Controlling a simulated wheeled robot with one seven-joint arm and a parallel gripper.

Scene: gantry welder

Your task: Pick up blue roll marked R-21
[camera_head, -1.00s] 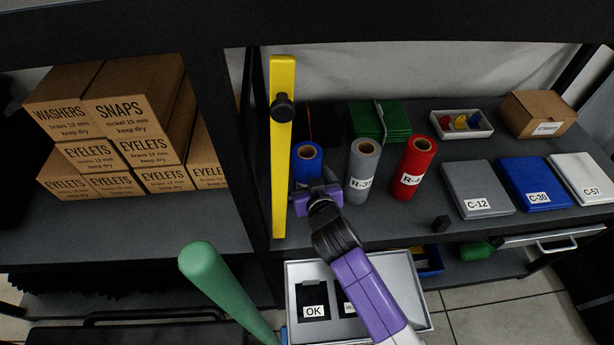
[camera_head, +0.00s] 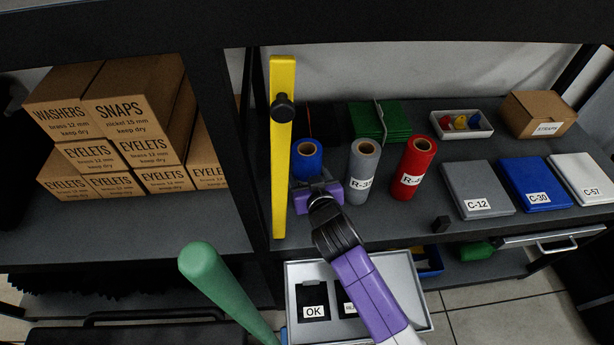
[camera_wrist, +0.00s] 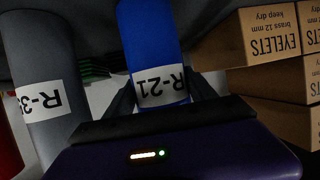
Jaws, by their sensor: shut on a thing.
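The blue roll marked R-21 (camera_head: 307,160) stands on the shelf just right of the yellow upright bar. In the wrist view the blue roll (camera_wrist: 153,50) shows its white R-21 label, upside down, between the two dark fingers. My gripper (camera_head: 317,187) is shut on the blue roll from the front; it also shows in the wrist view (camera_wrist: 163,97). The roll looks upright. Its lower part is hidden behind my gripper in the head view, so I cannot tell whether it touches the shelf.
A grey roll (camera_head: 363,165) stands close on the right, then a red roll (camera_head: 414,168). The yellow bar (camera_head: 282,150) is close on the left. Green folded material (camera_head: 380,121) lies behind. Cartons (camera_head: 120,130) fill the left bay. A silver tray (camera_head: 405,290) is below.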

